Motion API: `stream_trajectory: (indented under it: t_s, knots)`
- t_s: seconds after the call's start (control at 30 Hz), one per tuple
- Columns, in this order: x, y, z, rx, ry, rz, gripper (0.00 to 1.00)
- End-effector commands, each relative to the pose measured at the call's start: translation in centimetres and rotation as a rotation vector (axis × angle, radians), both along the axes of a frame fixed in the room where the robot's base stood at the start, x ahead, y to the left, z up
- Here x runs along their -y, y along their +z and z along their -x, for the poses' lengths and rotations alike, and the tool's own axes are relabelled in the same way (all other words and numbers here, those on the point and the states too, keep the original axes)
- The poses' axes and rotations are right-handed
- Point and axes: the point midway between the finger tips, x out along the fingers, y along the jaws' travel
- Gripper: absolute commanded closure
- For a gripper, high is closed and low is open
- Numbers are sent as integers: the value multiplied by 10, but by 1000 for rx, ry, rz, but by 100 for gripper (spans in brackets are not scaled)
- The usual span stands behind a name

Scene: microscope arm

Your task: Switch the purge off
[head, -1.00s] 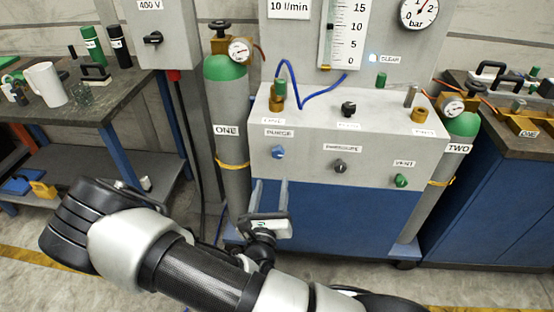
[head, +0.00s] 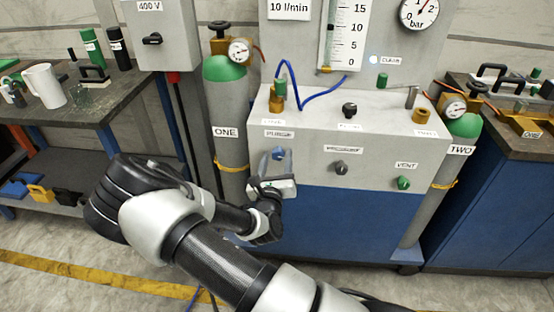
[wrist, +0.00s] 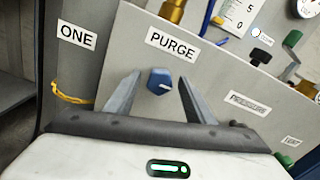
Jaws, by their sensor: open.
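The purge knob (wrist: 160,81) is a blue knob with a pale pointer mark, under the PURGE label (wrist: 173,45) on the grey panel front. In the wrist view it shows between the two fingers of my gripper (wrist: 152,88), which are open and apart from it on both sides. The pointer mark points to the right and slightly down in that view. In the head view my gripper (head: 268,165) is at the panel front, and the blue knob (head: 278,153) shows just beyond it. I cannot tell how deep the fingers reach around the knob.
The black pressure knob (head: 341,168) and green vent knob (head: 403,183) sit to the right on the same panel. Cylinder ONE (head: 229,115) stands close on the left. A blue hose (head: 305,98) loops above the panel. Cylinder TWO (head: 462,126) stands at the right.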

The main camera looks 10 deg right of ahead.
Motion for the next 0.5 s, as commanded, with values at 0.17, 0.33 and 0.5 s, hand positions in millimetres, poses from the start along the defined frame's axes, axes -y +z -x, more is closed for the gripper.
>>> stream_trajectory:
  t_s: [0.17, 0.33, 0.5]
  knots:
    - [0, 0, 0, 0, 0, 0, 71]
    - [0, 0, 0, 0, 0, 0, 92]
    - [0, 1, 1, -4, 0, 12, 92]
